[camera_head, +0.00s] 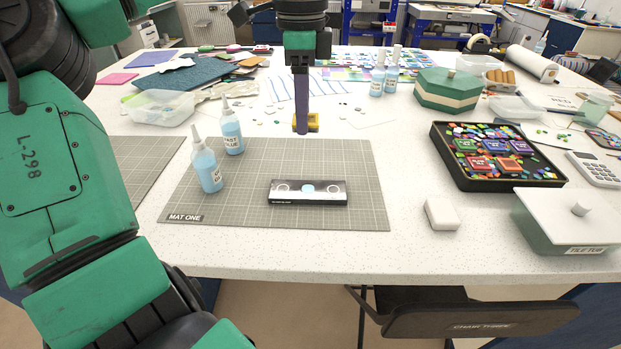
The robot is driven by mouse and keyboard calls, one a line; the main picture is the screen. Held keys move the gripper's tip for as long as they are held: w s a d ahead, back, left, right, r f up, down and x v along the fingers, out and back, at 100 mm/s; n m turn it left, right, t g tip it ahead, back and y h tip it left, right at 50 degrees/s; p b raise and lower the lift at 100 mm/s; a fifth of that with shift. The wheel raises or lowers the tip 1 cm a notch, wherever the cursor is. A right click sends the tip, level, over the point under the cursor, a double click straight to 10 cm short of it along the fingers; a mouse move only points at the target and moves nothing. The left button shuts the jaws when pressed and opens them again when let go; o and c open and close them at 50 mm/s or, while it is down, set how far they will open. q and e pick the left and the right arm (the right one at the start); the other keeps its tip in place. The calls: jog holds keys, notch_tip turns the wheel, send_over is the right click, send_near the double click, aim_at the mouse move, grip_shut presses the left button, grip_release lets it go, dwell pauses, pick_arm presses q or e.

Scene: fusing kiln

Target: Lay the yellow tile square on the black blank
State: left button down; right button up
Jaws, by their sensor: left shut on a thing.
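My left gripper (303,127) points down near the back edge of the grey cutting mat (260,211), shut on the yellow tile (314,123). The dark fingers hide part of the tile, and I cannot tell how far it is above the surface. The black blank (308,200) lies on the mat, nearer to me than the gripper. My right gripper is not in view.
Two blue glue bottles (207,172) (231,133) stand on the mat left of the blank. A black tray (497,178) of coloured tiles, a white block (441,214) and a lidded tub (567,219) stand to the right. The mat right of the blank is clear.

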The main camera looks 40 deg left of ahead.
pick_arm(q)
send_over(305, 189)
notch_tip(305, 189, down, 6)
notch_tip(305, 189, down, 8)
jog(key=shift+s+d+f, duration=0.1)
jog(key=shift+f, duration=0.5)
jog(key=shift+c, duration=1.3)
grip_release()
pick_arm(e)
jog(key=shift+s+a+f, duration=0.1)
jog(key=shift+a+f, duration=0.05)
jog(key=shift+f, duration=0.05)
pick_arm(q)
jog(key=shift+r, duration=0.2)
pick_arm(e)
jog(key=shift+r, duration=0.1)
pick_arm(q)
notch_tip(305, 189, up, 12)
jog(key=shift+r, duration=0.1)
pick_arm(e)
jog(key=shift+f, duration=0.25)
